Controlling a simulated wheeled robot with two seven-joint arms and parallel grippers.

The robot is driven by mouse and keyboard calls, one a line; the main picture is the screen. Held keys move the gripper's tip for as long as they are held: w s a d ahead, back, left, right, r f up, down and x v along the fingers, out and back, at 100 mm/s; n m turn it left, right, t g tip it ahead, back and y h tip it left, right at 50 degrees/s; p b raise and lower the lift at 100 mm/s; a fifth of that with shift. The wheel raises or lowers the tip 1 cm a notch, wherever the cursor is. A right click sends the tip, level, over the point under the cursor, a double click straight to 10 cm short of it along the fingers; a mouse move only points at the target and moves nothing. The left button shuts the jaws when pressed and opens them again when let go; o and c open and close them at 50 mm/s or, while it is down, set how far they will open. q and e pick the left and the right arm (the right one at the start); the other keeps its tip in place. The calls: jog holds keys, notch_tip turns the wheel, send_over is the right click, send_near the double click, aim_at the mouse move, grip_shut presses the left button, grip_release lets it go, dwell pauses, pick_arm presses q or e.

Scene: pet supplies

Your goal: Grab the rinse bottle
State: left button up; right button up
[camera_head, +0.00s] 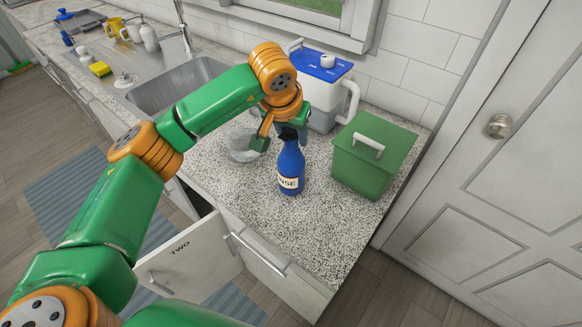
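The rinse bottle (291,170) is blue with a pale label that partly reads "NSE". It stands upright on the speckled counter (245,190), right of the sink. My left gripper (281,132) reaches over from the left and is at the bottle's dark top. Its fingers are spread, one hanging left of the bottle's neck and the other at the top, partly hidden behind it. I cannot tell whether either finger touches the bottle. My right gripper is not in view.
A green lidded box (370,165) stands close right of the bottle, with a white-and-blue jug-like container (322,85) behind. A clear bowl (240,147) is left of the bottle. The counter front is clear.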

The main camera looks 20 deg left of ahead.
pick_arm(q)
grip_shut()
dwell(1.0)
